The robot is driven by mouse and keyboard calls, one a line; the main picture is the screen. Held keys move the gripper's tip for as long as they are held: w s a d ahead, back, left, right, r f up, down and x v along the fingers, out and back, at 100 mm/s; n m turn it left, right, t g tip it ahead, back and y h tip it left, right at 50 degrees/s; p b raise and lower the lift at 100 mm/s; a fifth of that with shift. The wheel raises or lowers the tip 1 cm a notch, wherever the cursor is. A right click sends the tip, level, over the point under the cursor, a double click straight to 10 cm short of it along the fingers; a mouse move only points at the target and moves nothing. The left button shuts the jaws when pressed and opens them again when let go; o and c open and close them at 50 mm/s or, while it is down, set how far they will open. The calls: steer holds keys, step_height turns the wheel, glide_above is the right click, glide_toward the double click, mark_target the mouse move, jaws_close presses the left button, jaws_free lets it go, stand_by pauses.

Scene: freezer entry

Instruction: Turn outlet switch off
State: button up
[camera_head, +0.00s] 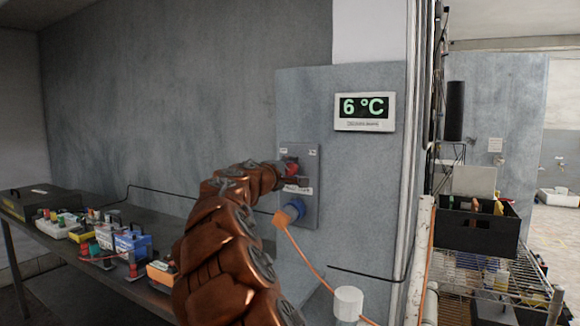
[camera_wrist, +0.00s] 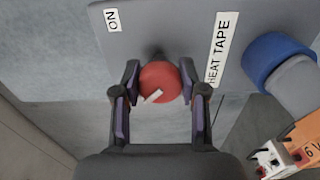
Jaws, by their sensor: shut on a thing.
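The outlet switch is a red round knob (camera_wrist: 160,83) with a white mark, on a grey wall panel (camera_head: 310,214). In the wrist view the panel bears an "ON" label (camera_wrist: 113,20) and a "HEAT TAPE" label (camera_wrist: 221,48). My gripper (camera_wrist: 160,88) has one finger on each side of the knob and is shut on it. The knob's white mark runs at a slant in the wrist view. In the head view the red knob (camera_head: 291,167) shows partly at the end of my arm, and my fingers are hard to make out there.
A display (camera_head: 364,111) reads 6 °C on the wall above. A table (camera_head: 110,278) with several coloured boxes stands at left. A wire shelf (camera_head: 490,278) with a black crate (camera_head: 477,230) stands at right.

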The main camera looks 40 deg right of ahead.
stand_by(0.6)
steer(key=o, duration=1.2)
steer(key=shift+c, duration=0.2)
steer(key=v, duration=1.2)
